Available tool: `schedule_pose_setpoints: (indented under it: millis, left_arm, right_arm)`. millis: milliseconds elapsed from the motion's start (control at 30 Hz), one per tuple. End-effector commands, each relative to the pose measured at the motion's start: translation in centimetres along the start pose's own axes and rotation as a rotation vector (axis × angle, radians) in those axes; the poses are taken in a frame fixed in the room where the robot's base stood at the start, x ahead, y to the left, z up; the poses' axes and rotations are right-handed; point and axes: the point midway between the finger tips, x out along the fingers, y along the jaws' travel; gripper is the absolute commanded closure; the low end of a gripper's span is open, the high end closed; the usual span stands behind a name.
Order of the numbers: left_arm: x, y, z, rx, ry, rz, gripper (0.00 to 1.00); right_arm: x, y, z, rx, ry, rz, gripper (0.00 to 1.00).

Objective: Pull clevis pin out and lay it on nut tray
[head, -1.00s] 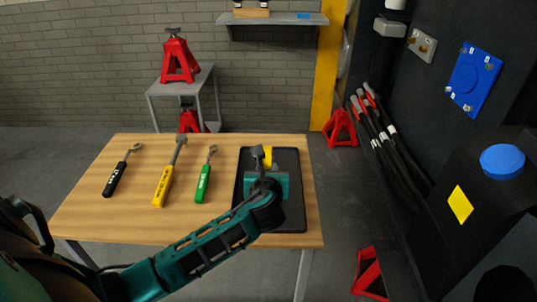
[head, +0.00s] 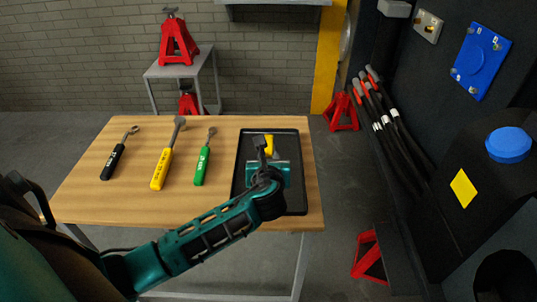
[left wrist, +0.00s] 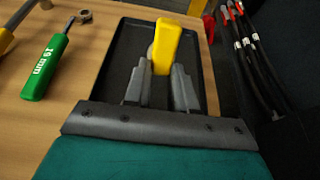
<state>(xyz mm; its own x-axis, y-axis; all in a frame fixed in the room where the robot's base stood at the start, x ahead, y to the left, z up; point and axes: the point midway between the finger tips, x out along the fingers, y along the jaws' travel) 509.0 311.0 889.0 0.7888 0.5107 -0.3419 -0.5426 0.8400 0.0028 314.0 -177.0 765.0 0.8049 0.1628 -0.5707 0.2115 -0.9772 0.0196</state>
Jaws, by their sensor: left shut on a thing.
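My left gripper (head: 263,148) is over the black nut tray (head: 298,195) at the right end of the wooden table. It is shut on a yellow piece, taken as the clevis pin (head: 269,144). In the left wrist view the yellow end of the pin (left wrist: 166,42) stands out beyond the grey fingers (left wrist: 159,78), above the tray floor (left wrist: 119,60). The fingers hide its lower part. I cannot tell whether the pin touches the tray. My right gripper is not in view.
Three wrenches with black (head: 113,162), yellow (head: 161,170) and green (head: 202,166) handles lie left of the tray. A dark chassis with a blue plate (head: 481,60) and black hoses (head: 388,135) stands at the right. Red jack stands (head: 342,113) are on the floor.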

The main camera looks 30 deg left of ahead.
Motion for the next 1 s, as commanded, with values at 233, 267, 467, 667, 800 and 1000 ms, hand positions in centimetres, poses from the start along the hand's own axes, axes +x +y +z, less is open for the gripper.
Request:
schedule_pose_setpoints:
  millis: [233,267,467,667,800,1000]
  left_arm:
    - [0.9,-0.1,-2.5,0.001,-0.002,-0.001,1.0]
    - [1.0,-0.1,-2.8,0.001,-0.002,-0.002,1.0]
    - [1.6,0.0,-4.2,0.001,-0.003,-0.001,1.0]
    - [1.8,0.0,-4.8,-0.001,-0.003,0.0,1.0]
    - [1.8,-0.1,-4.8,-0.001,-0.003,-0.001,1.0]
    - [1.8,-0.1,-4.8,-0.001,-0.003,-0.001,0.73]
  right_arm:
    - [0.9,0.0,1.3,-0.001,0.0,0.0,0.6]
    - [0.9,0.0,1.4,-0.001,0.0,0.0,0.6]
    - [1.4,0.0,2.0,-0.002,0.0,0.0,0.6]
    - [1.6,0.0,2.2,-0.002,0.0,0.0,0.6]
    - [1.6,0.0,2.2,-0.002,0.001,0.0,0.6]
    - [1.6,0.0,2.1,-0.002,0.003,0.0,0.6]
